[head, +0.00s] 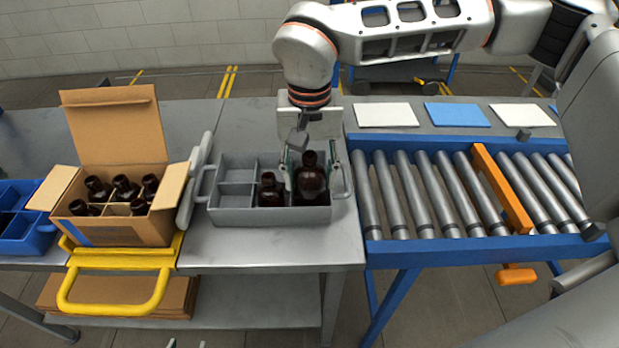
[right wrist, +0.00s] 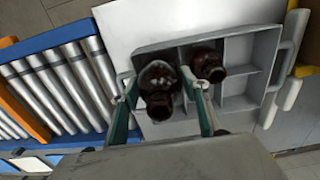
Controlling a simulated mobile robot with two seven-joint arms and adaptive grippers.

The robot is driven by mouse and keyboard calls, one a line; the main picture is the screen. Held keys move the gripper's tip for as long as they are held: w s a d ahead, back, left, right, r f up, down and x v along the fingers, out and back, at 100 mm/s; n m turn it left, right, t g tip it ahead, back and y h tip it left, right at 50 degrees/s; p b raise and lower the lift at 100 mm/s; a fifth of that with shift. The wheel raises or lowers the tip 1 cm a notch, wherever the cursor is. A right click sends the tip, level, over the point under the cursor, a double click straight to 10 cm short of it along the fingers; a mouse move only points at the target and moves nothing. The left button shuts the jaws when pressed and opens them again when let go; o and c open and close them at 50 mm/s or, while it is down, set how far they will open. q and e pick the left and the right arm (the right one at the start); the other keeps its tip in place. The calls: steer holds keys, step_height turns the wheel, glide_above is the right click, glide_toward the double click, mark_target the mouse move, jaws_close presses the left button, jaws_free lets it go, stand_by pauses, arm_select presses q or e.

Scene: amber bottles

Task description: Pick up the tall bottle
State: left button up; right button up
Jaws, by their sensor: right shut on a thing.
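The tall amber bottle (head: 311,182) is upright in the right part of a grey divided tote (head: 230,216). My right gripper (head: 313,172) reaches down from above with a finger on each side of it, shut on it. In the right wrist view the tall bottle (right wrist: 158,82) sits between the two green-sided fingers (right wrist: 160,103). A shorter amber bottle (head: 269,190) stands just left of it in the tote. The tall bottle's base is hidden, so I cannot tell whether it touches the tote floor. Only the separated tips of my left gripper (head: 187,344) show at the bottom edge.
A cardboard box (head: 125,232) with several amber bottles stands left of the tote, by a yellow handled frame (head: 115,290). A blue bin (head: 30,243) is at far left. A roller conveyor (head: 430,195) with an orange bar (head: 500,188) lies to the right.

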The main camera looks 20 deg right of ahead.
step_height(320, 180, up, 20)
steer(key=p, duration=0.2)
steer(key=shift+f, duration=0.15)
stand_by(0.8)
